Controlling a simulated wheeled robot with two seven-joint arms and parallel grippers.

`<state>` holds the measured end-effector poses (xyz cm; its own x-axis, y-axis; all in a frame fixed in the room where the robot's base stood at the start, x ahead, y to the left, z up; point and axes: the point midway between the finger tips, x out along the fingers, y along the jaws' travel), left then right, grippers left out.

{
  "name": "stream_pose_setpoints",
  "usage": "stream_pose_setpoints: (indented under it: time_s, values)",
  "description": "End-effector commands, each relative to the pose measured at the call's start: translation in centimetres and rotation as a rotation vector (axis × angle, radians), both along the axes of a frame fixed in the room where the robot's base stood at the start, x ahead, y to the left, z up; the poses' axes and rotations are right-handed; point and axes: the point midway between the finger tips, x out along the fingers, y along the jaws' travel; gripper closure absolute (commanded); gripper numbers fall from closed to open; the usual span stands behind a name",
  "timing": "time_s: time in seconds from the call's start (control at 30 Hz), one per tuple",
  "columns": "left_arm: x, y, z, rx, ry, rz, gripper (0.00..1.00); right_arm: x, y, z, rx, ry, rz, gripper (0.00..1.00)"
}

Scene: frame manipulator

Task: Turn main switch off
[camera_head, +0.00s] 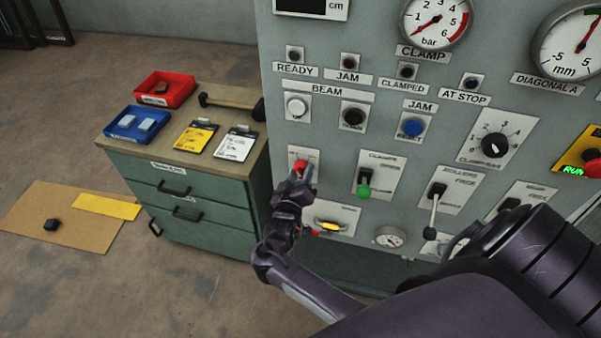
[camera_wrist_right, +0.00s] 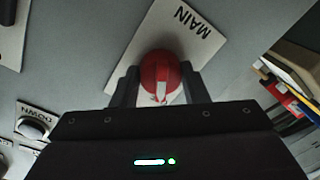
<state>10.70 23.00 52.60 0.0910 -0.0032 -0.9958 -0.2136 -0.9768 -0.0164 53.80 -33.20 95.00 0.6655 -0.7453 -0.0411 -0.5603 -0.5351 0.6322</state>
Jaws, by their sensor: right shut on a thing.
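The main switch is a round red knob (camera_head: 301,166) on a white plate at the lower left of the grey control panel. In the right wrist view the red knob (camera_wrist_right: 160,76) carries a pale mark, and its plate (camera_wrist_right: 181,28) reads MAIN. My right gripper (camera_head: 300,180) is at the knob, and in the right wrist view its fingers (camera_wrist_right: 160,88) stand on both sides of it, shut on it. In the head view the gripper hides part of the plate. My left gripper is not in view.
The panel (camera_head: 345,140) holds several buttons, levers and gauges close around the switch. A green lever knob (camera_head: 364,191) is to its right, a yellow handle (camera_head: 328,226) below. A green drawer cabinet (camera_head: 185,190) stands left, with trays and clipboards on top.

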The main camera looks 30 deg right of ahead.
Motion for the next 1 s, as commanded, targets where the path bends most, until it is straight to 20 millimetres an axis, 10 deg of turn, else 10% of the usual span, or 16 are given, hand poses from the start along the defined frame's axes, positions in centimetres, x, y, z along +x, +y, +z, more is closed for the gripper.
stream_pose_setpoints:
  time_s: [0.37, 0.4, 0.53, 1.0]
  values:
    - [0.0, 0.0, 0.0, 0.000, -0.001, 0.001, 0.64, 0.1, 0.0, 0.1, -0.005, 0.002, 0.002, 0.82]
    - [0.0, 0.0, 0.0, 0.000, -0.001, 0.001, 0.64, 0.1, 0.0, 0.1, -0.005, 0.002, 0.002, 0.54]
    - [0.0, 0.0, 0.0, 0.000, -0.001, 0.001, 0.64, 0.1, 0.0, 0.1, -0.004, 0.002, 0.001, 0.38]
    - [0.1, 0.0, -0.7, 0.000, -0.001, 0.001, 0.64, -1.4, 1.7, -0.2, -0.001, 0.003, 0.003, 0.38]
